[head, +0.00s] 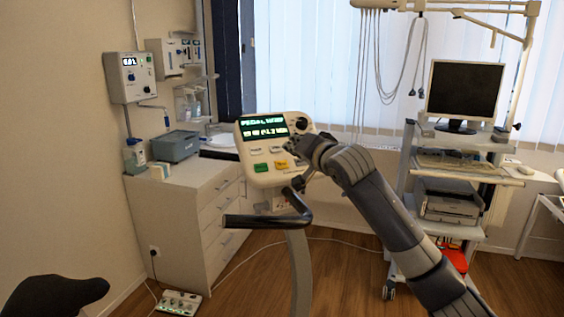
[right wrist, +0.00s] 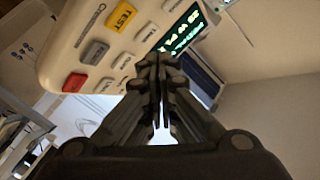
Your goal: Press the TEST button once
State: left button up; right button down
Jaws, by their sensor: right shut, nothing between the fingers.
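The control panel (head: 255,150) is a cream console with a lit green display, on a post with a black handlebar. Its yellow TEST button (head: 281,165) sits in the lower row, right of a green button (head: 261,167). In the right wrist view, the TEST button (right wrist: 123,16) is at the upper left, its label readable. My right gripper (head: 293,146) is shut and empty, close to the panel's right side. In the right wrist view, its closed fingertips (right wrist: 160,85) appear apart from the TEST button; contact with the panel cannot be told.
Grey (right wrist: 94,52) and red (right wrist: 75,82) buttons share the TEST button's row. The black handlebar (head: 265,220) stands below the panel. A drawer cabinet (head: 180,210) is at left, a monitor cart (head: 450,170) at right. A dark rounded shape (head: 50,295) fills the lower left corner.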

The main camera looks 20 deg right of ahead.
jog(key=s+r+p, duration=0.4)
jog(key=r, duration=0.1)
jog(key=shift+s+d+r, duration=0.15)
jog(key=shift+d+r, duration=0.05)
jog(key=shift+r, duration=0.05)
dwell(0.7)
jog(key=shift+f, duration=0.1)
